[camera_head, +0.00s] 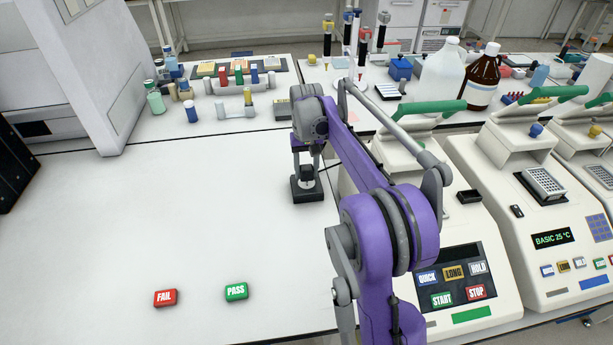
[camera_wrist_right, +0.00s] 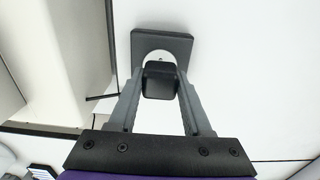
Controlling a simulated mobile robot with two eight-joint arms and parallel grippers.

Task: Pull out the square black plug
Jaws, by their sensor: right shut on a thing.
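The square black plug (camera_wrist_right: 160,80) is between the two grey fingers of my right gripper (camera_wrist_right: 160,92) in the right wrist view. In the head view the right gripper (camera_head: 307,168) points down, with the black plug (camera_head: 306,174) low between its fingers. Directly below is a square black socket base (camera_head: 308,194) on the white bench. The base (camera_wrist_right: 178,45) also shows in the wrist view, with part of its round pale face visible around the plug. I cannot tell whether the plug's pins are still in the base. The left gripper is not in view.
White thermal cyclers (camera_head: 462,270) stand right of the base, partly behind my purple arm. A red FAIL button (camera_head: 165,297) and a green PASS button (camera_head: 236,291) lie at the front. The bench (camera_head: 170,215) left of the base is clear. Bottles and racks stand behind.

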